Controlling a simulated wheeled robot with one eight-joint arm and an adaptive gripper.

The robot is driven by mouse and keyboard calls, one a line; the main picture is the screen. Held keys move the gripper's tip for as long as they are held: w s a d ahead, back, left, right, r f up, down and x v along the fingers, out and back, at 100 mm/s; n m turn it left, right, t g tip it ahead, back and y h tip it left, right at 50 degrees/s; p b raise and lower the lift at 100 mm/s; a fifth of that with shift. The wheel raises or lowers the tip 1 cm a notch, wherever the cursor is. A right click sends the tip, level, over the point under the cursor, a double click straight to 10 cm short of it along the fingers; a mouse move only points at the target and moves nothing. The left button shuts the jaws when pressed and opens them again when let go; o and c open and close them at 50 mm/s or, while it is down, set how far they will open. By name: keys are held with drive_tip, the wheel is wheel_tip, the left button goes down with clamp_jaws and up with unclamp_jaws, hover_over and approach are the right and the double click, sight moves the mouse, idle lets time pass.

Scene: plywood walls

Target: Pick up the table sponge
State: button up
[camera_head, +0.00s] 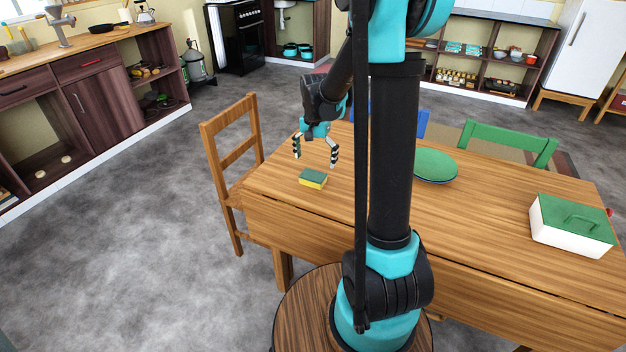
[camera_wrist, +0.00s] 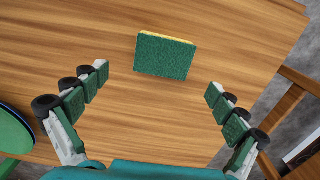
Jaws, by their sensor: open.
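The table sponge (camera_head: 312,178) has a green top and a yellow lower layer. It lies flat near the left end of the wooden table (camera_head: 460,215). In the wrist view the sponge (camera_wrist: 165,57) is at the upper middle, with its green face toward the camera. My gripper (camera_head: 316,160) is open and empty above the table, close to the sponge. In the wrist view its two fingers (camera_wrist: 158,80) are spread wide, and the sponge appears between and beyond their tips, not touching either one.
A round green item (camera_head: 435,166) lies mid-table, and a white box with a green lid (camera_head: 571,225) stands at the right. A wooden chair (camera_head: 231,160) is at the table's left end, and a green chair (camera_head: 508,143) is behind it. The tabletop around the sponge is clear.

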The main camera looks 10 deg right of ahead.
sight(313, 175)
drive_tip(key=shift+s+a+f, duration=0.1)
drive_tip(key=shift+a+f, duration=0.1)
drive_tip(key=shift+f, duration=1.5)
drive_tip(key=shift+a+f, duration=0.15)
drive_tip(key=shift+f, duration=1.5)
drive_tip(key=c, duration=1.1)
drive_tip(key=shift+r, duration=0.1)
wheel_tip(313, 175, up, 20)
drive_tip(key=shift+f, duration=0.1)
